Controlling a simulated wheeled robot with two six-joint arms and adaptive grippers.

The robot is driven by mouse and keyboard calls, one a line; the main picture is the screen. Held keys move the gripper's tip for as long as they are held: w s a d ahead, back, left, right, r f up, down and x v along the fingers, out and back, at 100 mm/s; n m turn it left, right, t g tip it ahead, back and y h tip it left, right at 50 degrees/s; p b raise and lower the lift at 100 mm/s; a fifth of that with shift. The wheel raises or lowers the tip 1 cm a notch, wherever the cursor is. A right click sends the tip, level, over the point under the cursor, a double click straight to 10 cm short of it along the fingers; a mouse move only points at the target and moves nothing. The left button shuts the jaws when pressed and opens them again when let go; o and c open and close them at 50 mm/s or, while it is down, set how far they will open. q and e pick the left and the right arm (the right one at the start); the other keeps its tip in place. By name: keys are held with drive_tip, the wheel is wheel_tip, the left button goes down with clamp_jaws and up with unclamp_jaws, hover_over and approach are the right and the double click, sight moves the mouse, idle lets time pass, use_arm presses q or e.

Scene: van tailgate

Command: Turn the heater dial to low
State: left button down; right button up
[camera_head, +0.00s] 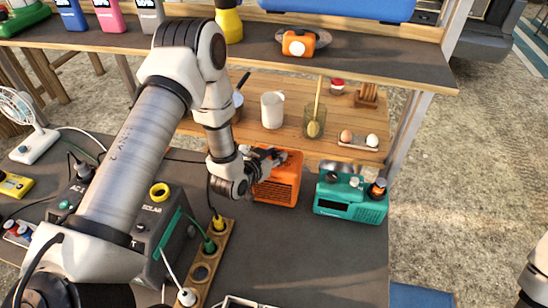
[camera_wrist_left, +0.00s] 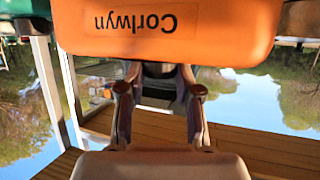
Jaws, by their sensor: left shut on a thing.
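The orange heater (camera_head: 283,185) stands on the dark counter, below the wooden shelf. My left gripper (camera_head: 268,157) is at its top left, and the fingers are partly hidden by my own wrist. In the left wrist view, the heater's orange face (camera_wrist_left: 170,30) fills the top, with the name "Corlwyn" upside down. My left gripper's fingers (camera_wrist_left: 160,92) reach to the heater's edge, shut on a dark and grey part there that appears to be the dial. The dial's marks and setting cannot be read. My right gripper is out of view; only part of my right arm shows.
A teal radio (camera_head: 350,200) stands close to the right of the heater. A wooden strip with plugs (camera_head: 208,262) lies to the left, beside a dark power box (camera_head: 150,235). The shelf above holds a white mug (camera_head: 272,110) and a glass (camera_head: 314,122). The counter in front is mostly clear.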

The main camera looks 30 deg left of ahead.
use_arm(q)
drive_tip(key=shift+s+f, duration=0.15)
drive_tip(key=shift+f, duration=0.1)
drive_tip(key=c, duration=0.8)
unclamp_jaws()
drive_tip(key=shift+w+r, duration=0.1)
drive_tip(key=shift+w, duration=0.1)
drive_tip(key=shift+s, duration=0.1)
drive_tip(key=v, duration=1.1)
drive_tip(key=shift+s+r, duration=0.25)
drive_tip(key=shift+s, duration=0.1)
